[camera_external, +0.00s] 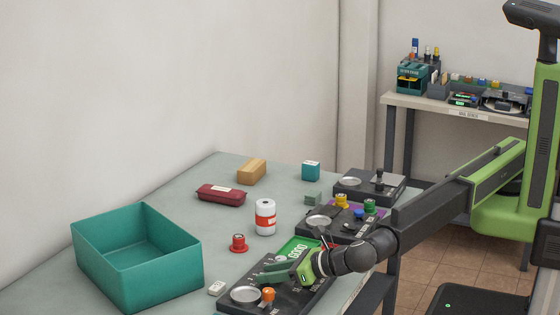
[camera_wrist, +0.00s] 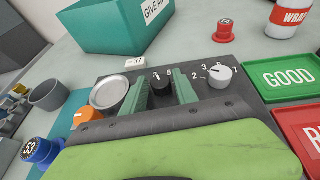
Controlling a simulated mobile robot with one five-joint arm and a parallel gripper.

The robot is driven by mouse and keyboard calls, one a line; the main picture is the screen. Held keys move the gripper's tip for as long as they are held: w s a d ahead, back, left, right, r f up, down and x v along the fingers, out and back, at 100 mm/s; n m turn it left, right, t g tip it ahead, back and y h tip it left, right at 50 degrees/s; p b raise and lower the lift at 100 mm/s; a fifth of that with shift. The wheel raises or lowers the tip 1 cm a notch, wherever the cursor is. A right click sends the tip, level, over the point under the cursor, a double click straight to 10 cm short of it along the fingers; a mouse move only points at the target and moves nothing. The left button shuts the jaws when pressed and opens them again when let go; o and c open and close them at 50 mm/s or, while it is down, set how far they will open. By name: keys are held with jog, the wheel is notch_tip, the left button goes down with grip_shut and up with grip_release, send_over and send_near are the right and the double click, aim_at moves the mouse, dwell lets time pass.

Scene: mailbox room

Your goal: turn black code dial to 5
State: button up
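The black code dial (camera_wrist: 161,84) sits on a dark panel (camera_wrist: 225,105) in the wrist view. A digit 5 is printed by its upper right, and a small white mark shows on its top. My gripper (camera_wrist: 163,92) is open, with one green finger on each side of the dial. I cannot tell whether either finger touches it. In the external view my gripper (camera_external: 277,272) is low over the panel (camera_external: 290,296) at the table's front, and the black dial is hidden there.
A grey dial (camera_wrist: 219,76) with numbers stands right of the fingers. A metal dish (camera_wrist: 108,93) and orange knob (camera_wrist: 88,115) lie to their left. Green GOOD tray (camera_wrist: 283,75) is at right. A teal bin (camera_external: 150,285), red button (camera_external: 238,243) and white can (camera_external: 265,217) stand farther back.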

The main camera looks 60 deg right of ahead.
grip_shut()
jog(key=shift+a+m+h, duration=0.2)
jog(key=shift+m+h, duration=0.1)
jog(key=shift+h, duration=0.1)
jog(key=shift+d+m+h, duration=0.1)
jog(key=shift+m+h, duration=0.4)
jog(key=shift+h, duration=0.1)
jog(key=shift+o, duration=1.9)
grip_release()
